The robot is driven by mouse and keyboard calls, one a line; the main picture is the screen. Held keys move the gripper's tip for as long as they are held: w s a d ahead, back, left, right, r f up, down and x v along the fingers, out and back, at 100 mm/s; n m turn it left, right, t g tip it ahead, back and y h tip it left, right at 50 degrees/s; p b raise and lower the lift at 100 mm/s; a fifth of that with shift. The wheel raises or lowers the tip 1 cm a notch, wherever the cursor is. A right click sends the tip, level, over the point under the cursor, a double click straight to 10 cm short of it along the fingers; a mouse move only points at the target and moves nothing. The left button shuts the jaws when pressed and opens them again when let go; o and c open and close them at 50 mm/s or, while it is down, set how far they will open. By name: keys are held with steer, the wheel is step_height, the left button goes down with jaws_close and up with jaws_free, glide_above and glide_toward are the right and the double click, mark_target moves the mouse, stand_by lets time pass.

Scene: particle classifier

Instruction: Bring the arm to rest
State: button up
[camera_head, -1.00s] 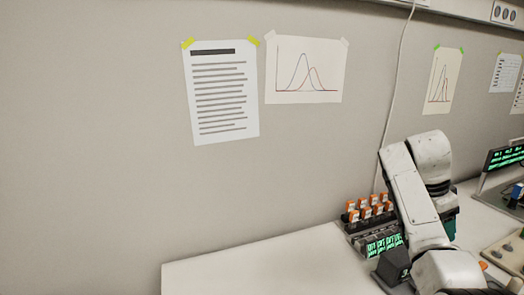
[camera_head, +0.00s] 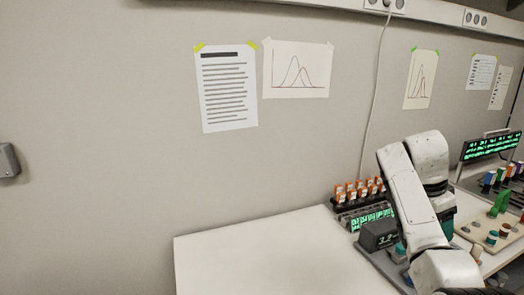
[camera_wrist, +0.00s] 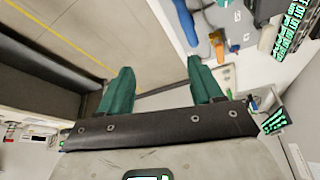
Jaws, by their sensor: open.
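My gripper (camera_wrist: 160,85) shows in the wrist view with its two green fingers spread wide apart. It is open, with nothing between the fingers. Beyond the fingers are the floor and the edge of a white bench. In the head view my white arm is folded up at the right, in front of the bench. My gripper is hidden behind or below the arm there.
The white bench (camera_head: 250,250) has clear room at its left end. A rack of orange-capped vials (camera_head: 358,190) stands behind a dark device with a numeric display (camera_head: 380,235). A beige board (camera_head: 490,232) with coloured pieces and a green-lit display (camera_head: 490,146) are at the right.

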steer(key=s+a+f+n+y+b, duration=0.1)
steer(key=s+a+f+n, duration=0.2)
steer(key=s+f, duration=0.5)
steer(key=s+a+f+n+y+b, duration=0.1)
steer(key=s+a+f+n, duration=0.25)
steer(key=f, duration=0.75)
steer(key=s+a+f+n+y+b, duration=0.1)
steer(key=s+a+f+n, duration=0.15)
steer(key=s+f, duration=0.55)
steer(key=s+a+f+n, duration=0.2)
steer(key=s, duration=0.6)
steer(key=s+a+f+n+y+b, duration=0.1)
steer(key=s+a+f+n, duration=0.1)
steer(key=s, duration=0.7)
steer(key=s+a+f+n+b, duration=0.1)
steer(key=s+a+f+n, duration=0.1)
steer(key=s, duration=0.7)
steer(key=shift+a+f+n+t, duration=0.4)
steer(key=shift+f+n, duration=0.35)
steer(key=shift+n, duration=0.45)
